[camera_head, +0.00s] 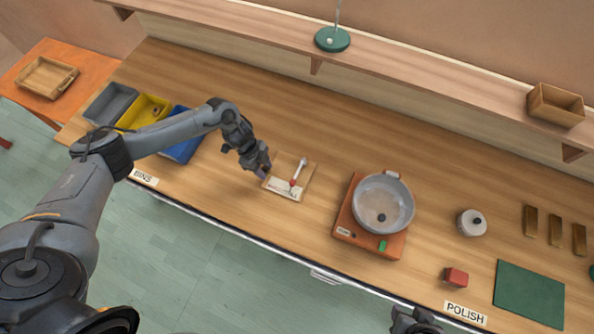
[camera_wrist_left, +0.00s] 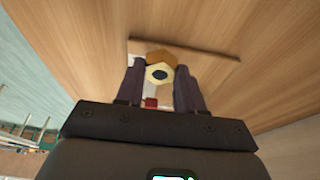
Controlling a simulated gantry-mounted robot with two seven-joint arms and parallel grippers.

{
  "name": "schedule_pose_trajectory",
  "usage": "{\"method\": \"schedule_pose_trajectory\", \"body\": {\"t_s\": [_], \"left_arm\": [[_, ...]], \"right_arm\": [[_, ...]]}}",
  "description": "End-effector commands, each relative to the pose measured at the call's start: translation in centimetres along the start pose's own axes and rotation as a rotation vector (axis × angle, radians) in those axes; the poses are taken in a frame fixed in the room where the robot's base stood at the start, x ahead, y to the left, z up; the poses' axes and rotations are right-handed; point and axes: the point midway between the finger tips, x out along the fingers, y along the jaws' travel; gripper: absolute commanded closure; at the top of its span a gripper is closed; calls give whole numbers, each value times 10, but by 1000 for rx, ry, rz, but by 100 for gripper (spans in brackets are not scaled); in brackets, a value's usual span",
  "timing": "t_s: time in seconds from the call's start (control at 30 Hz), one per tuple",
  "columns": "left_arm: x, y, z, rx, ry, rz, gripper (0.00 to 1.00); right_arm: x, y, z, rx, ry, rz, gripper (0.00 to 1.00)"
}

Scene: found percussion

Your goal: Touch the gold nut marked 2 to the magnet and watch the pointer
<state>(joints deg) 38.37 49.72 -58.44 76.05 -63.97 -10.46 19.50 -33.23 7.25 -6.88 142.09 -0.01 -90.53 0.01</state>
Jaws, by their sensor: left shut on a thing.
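My left gripper (camera_head: 262,173) is at the left edge of a small wooden board (camera_head: 307,172). In the left wrist view the gripper (camera_wrist_left: 160,82) is shut on a gold hexagonal nut (camera_wrist_left: 159,59) with a dark hole. No number can be read on it. The board carries a white pointer (camera_head: 300,169) with a red part (camera_head: 292,182) over a pale marked scale (camera_head: 281,187). I cannot make out the magnet for certain, or whether the nut touches anything. My right gripper (camera_head: 416,324) shows only partly at the bottom edge, and its jaws are unclear.
A grey pan (camera_head: 397,190) sits on an orange-brown base (camera_head: 349,222) right of the board. Further right are a round pot (camera_head: 472,222), red block (camera_head: 456,277) and green mat (camera_head: 528,294).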

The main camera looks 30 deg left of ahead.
Motion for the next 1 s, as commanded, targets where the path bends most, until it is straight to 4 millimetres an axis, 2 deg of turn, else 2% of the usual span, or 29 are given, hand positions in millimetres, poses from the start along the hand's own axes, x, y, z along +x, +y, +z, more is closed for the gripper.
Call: {"method": "schedule_pose_trajectory", "body": {"t_s": [0.2,0.43,1.0], "left_arm": [[-4,0,10,-2,0,-1,97],[-10,0,10,0,0,-1,97],[-63,0,-7,0,0,0,97]], "right_arm": [[0,-1,0,2,0,-2,57],[-6,-2,-2,8,1,-6,57],[-56,0,-18,8,1,-6,57]]}}
